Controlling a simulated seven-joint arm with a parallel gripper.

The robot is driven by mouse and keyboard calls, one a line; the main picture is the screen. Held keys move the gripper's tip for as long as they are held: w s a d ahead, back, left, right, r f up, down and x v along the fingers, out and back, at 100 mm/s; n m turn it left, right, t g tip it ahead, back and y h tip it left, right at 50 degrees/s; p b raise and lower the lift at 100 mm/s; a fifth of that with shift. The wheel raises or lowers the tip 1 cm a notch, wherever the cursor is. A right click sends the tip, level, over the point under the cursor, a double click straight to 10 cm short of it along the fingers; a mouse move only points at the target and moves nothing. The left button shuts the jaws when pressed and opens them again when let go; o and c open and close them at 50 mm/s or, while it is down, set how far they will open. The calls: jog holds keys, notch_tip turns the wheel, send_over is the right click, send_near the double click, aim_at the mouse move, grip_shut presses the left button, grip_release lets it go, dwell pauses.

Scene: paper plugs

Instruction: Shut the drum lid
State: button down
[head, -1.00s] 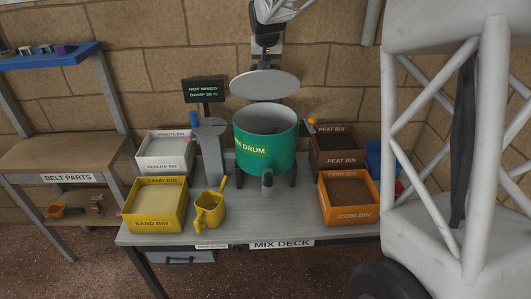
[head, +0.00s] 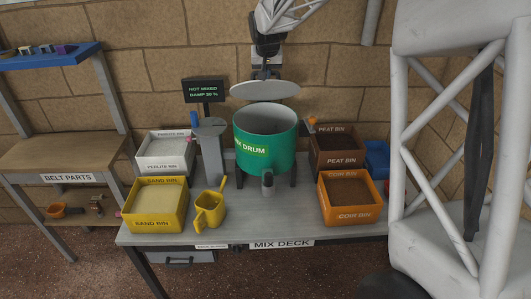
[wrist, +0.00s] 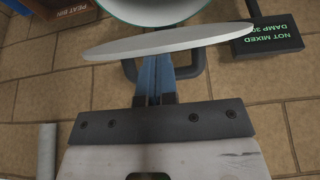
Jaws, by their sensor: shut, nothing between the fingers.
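The green mix drum (head: 275,160) stands on the mix deck (head: 220,233), its round mouth uncovered and facing up. The grey round drum lid (head: 265,90) is raised above the drum's back rim, seen at a flat slant. It also shows as a thin pale disc in the wrist view (wrist: 165,43), with the drum's rim (wrist: 150,12) beyond it. My gripper (wrist: 155,66) is shut and empty, its blue fingers reaching to the lid's edge. The fingertips are hidden by the lid in the head view, so I cannot tell whether they touch it.
A dark display (head: 204,91) reading NOT MIXED stands left of the lid. Perlite (head: 165,152) and sand (head: 153,207) bins stand left, peat (head: 336,153) and coir (head: 350,200) bins right. A yellow scoop (head: 209,210) is at the front. A brick wall is behind.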

jog(key=f, duration=0.1)
jog(key=s+f, duration=0.1)
jog(key=f, duration=0.1)
jog(key=s+f, duration=0.1)
jog(key=f, duration=0.1)
jog(key=shift+s+f, duration=0.2)
jog(key=shift+s, duration=0.05)
jog(key=shift+s+r, duration=0.1)
dwell(0.5)
jog(key=shift+s+f, duration=0.35)
jog(key=shift+f, duration=0.35)
jog(key=shift+s+f, duration=0.35)
jog(key=shift+f, duration=0.3)
jog(key=shift+s+f, duration=0.35)
jog(key=shift+f, duration=0.45)
jog(key=shift+s+f, duration=0.2)
jog(key=shift+f, duration=0.55)
jog(key=shift+s+f, duration=0.25)
jog(key=shift+f, duration=0.55)
jog(key=shift+s+f, duration=0.2)
jog(key=shift+f, duration=0.55)
jog(key=shift+r, duration=0.15)
